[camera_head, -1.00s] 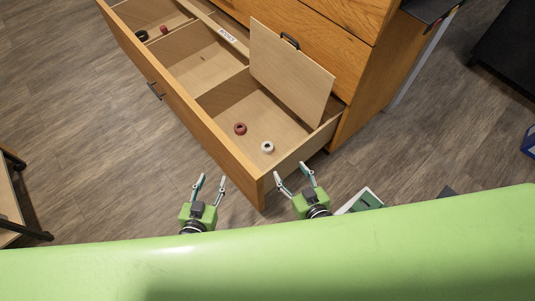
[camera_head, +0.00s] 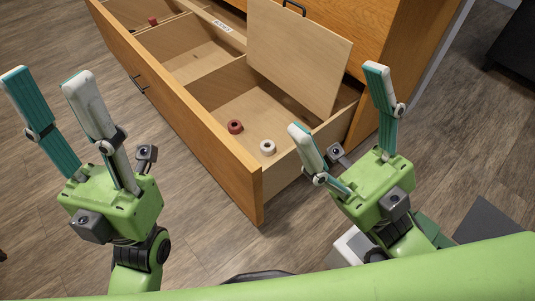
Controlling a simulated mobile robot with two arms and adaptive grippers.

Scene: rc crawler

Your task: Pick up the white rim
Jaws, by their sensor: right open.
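The white rim (camera_head: 268,147) is a small ring lying on the floor of the open drawer's nearest compartment (camera_head: 240,109). A red rim (camera_head: 235,126) lies just left of it, apart from it. My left gripper (camera_head: 46,88) is open and empty, left of the drawer and away from both rims. My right gripper (camera_head: 334,100) is open and empty, right of the white rim, with its left finger over the drawer's near right corner area. It does not touch the rim.
A wooden lid panel (camera_head: 298,55) with a black handle stands tilted up at the compartment's back. The drawer front (camera_head: 177,104) and its side wall form raised edges. Another red item (camera_head: 153,21) lies in a far compartment. Open floor lies left of the drawer.

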